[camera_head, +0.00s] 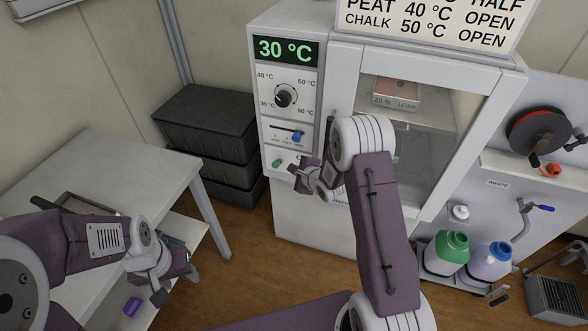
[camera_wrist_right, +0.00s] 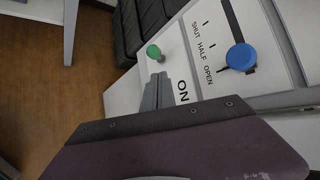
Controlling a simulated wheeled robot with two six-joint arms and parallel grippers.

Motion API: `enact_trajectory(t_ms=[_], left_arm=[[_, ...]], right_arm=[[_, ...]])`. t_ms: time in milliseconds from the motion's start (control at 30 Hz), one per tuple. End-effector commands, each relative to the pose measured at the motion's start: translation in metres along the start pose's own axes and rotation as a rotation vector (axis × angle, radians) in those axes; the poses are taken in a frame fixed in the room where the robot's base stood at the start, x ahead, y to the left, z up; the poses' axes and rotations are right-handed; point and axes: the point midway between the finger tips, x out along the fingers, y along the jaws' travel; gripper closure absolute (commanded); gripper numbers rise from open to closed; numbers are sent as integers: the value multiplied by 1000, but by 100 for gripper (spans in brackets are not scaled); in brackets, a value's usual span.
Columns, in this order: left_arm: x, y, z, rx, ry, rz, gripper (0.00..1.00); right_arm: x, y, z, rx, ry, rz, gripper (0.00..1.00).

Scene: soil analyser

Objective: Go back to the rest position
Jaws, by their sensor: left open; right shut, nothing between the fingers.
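My left gripper (camera_head: 176,287) is open and empty, low at the left beside the pale table. My right gripper (camera_head: 296,178) is in front of the analyser's (camera_head: 300,215) control panel, partly hidden by its own arm. In the right wrist view its fingers (camera_wrist_right: 158,93) are shut with nothing between them. Their tips are close to the green-tipped switch (camera_wrist_right: 154,52); whether they touch it I cannot tell. The blue slider knob (camera_wrist_right: 241,57) is beside the OPEN label. The display (camera_head: 285,49) reads 30 °C.
A box marked LOAM (camera_head: 397,97) is behind the analyser's window. Dark crates (camera_head: 205,120) stand between it and the pale table (camera_head: 105,165). At the right are a red-rimmed reel (camera_head: 540,130), a green-topped bottle (camera_head: 446,250) and a blue-topped bottle (camera_head: 488,262).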

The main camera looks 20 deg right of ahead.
Motion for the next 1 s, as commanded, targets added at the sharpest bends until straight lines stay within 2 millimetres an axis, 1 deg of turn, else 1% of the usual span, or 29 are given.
enact_trajectory(t_ms=[200, 267, 333, 367, 400, 467, 500, 533, 567, 600, 633, 667, 700, 767, 800, 867, 900, 967, 1000], left_arm=[[0, 0, 0, 0, 0, 0, 50], [-4, 0, 0, 0, 0, 0, 50], [-9, 0, -1, 0, 0, 0, 50], [-12, 0, -1, 0, 0, 0, 50], [-18, 0, -2, 0, 0, 0, 50], [-27, 0, -3, 0, 0, 0, 50], [-34, 1, -4, 0, 0, 0, 50], [-40, 1, -4, 0, 0, 0, 50], [-46, 1, -5, 0, 0, 0, 50], [-52, 1, -6, 0, 0, 0, 50], [-56, 1, -6, 0, 0, 0, 50], [-61, 1, -6, 0, 0, 0, 50], [-65, 1, -7, 0, 0, 0, 50], [-70, 1, -7, 0, 0, 0, 50], [-72, 1, -7, 0, 0, 0, 50], [-74, 1, -8, 0, 0, 0, 50], [-74, 2, -8, 0, 0, 0, 50], [-72, 1, -8, 0, 0, 0, 50], [-72, 1, -7, 0, 0, 0, 50]], right_arm=[[0, 0, 0, 1, 1, 0, 100], [-2, -3, 3, -2, -2, 1, 100], [-7, -18, 15, -13, -16, -20, 100], [-11, -30, 23, -20, -26, -37, 100], [-20, -48, 36, -32, -42, -63, 100], [-39, -78, 60, -50, -68, -106, 100], [-56, -99, 76, -54, -77, -132, 100], [-72, -112, 87, -61, -72, -142, 100], [-88, -121, 95, -86, -55, -141, 100], [-109, -126, 99, -150, -18, -123, 100], [-124, -126, 100, -218, 15, -97, 100], [-141, -122, 100, -301, 50, -59, 100], [-160, -113, 95, -418, 93, 2, 100], [-186, -92, 86, -596, 135, 115, 100], [-203, -74, 80, -719, 147, 205, 100], [-229, -44, 68, -906, 136, 355, 100], [-246, -20, 59, -1032, 104, 465, 100], [-268, 16, 47, -1204, 23, 627, 100], [-282, 39, 40, -1303, -50, 728, 100]])
